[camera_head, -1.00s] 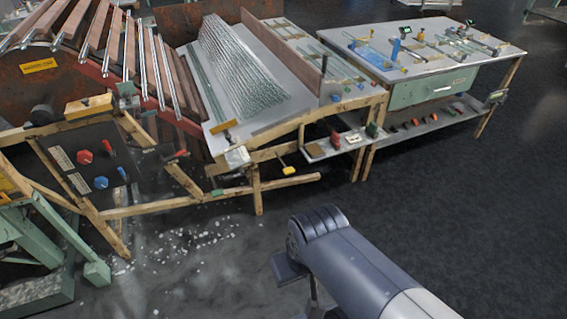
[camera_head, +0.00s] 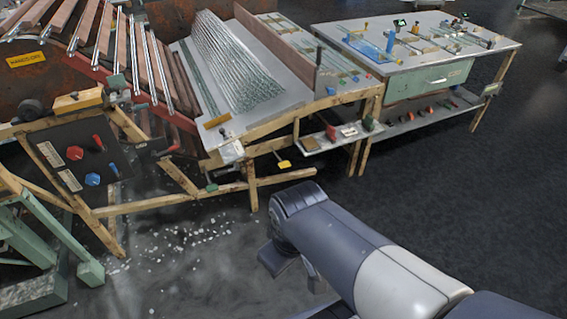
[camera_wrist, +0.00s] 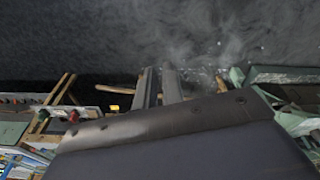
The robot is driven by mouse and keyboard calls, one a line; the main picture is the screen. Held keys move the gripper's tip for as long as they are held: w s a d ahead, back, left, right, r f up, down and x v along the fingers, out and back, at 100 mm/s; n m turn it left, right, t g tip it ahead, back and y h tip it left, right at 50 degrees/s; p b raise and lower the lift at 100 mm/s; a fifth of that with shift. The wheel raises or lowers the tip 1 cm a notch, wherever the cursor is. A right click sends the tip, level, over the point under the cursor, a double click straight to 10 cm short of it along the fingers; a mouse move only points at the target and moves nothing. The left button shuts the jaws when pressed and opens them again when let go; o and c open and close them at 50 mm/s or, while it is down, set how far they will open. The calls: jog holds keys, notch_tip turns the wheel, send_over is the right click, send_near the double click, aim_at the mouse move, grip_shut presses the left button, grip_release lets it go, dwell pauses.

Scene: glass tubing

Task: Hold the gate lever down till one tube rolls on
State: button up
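A small yellow handle (camera_head: 284,164), which looks like the gate lever, sticks out below the wooden frame at the low end of the sloped rack; it also shows in the wrist view (camera_wrist: 114,107). Many clear glass tubes (camera_head: 235,70) lie packed side by side on the sloped grey rack (camera_head: 186,84). A yellow block (camera_head: 217,121) sits at its lower left edge. My gripper (camera_wrist: 158,88) shows two dark fingers with a narrow gap between them, empty, over the floor. It is apart from the handle. In the head view my arm hides most of it.
A panel (camera_head: 85,155) with red and blue knobs stands left. A small shelf (camera_head: 335,139) with coloured pieces sits right of the handle. A worktable (camera_head: 420,65) stands at the right. Pale bits litter the floor at left; the dark floor in front is clear.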

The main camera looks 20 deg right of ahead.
jog(key=w+a+f+n+b, duration=0.1)
jog(key=w+f+n+b, duration=0.2)
jog(key=n, duration=0.1)
jog(key=w+a+f+n+b, duration=0.2)
jog(key=w+f+n+b, duration=0.1)
jog(key=n, duration=0.1)
jog(key=w+a+f+n+g+b, duration=0.1)
jog(key=w+f+n+b, duration=0.2)
jog(key=n+b, duration=0.1)
jog(key=shift+w+a+f+n, duration=0.15)
jog(key=shift+a+f+n, duration=0.15)
jog(key=shift+f+n, duration=0.1)
grip_shut()
jog(key=w+a+f+n+g+b, duration=0.1)
jog(key=w+a+f+n+b, duration=0.5)
jog(key=f+n, duration=0.3)
jog(key=w+n+b, duration=0.1)
jog(key=n, duration=0.2)
jog(key=shift+w+a+b, duration=0.2)
jog(key=shift+w+b, duration=0.05)
jog(key=shift+b, duration=0.1)
jog(key=shift+d, duration=0.1)
